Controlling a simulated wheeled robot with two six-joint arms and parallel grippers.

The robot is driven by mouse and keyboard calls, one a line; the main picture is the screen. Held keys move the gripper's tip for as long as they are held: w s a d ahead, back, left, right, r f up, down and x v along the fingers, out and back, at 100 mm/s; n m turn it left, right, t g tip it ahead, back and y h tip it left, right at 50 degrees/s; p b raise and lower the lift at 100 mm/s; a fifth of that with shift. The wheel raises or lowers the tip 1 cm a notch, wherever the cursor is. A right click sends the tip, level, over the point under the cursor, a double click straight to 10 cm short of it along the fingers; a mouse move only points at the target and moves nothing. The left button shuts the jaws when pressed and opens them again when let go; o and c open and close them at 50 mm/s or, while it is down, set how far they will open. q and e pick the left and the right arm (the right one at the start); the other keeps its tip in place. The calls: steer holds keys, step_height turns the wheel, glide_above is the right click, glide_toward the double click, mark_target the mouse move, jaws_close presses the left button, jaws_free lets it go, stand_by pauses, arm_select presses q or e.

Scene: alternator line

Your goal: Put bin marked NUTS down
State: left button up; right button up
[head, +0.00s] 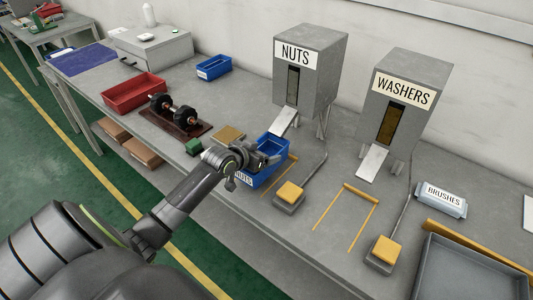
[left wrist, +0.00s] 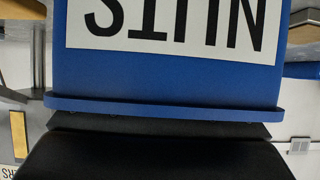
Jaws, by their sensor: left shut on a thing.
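The blue bin marked NUTS (head: 271,178) is in front of the NUTS dispenser (head: 306,68), near the foot of its chute. My left gripper (head: 258,160) reaches over the bin's near left side and is shut on it. In the left wrist view the bin (left wrist: 160,78) fills the upper middle, its white NUTS label upside down, with a dark gripper finger below its rim. I cannot tell whether the bin's base touches the bench or is a little above it. My right gripper is not in view.
Yellow marks (head: 349,217) on the bench outline a spot before the WASHERS dispenser (head: 403,105). A small green block (head: 194,146), red bin (head: 134,93) and another blue bin (head: 213,67) lie left.

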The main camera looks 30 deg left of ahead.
mark_target(275, 153)
arm_select(q)
steer(key=shift+w, duration=1.1)
steer(key=shift+w+d, duration=0.1)
steer(key=shift+w, duration=0.05)
step_height(275, 153, down, 3)
steer(key=shift+r+p, duration=0.1)
steer(key=shift+p, duration=0.5)
steer(key=shift+f, duration=0.35)
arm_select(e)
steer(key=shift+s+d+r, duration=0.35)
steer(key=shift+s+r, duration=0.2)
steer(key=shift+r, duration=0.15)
arm_select(q)
steer(key=shift+f, duration=0.1)
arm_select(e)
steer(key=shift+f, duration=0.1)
arm_select(q)
steer(key=o, duration=1)
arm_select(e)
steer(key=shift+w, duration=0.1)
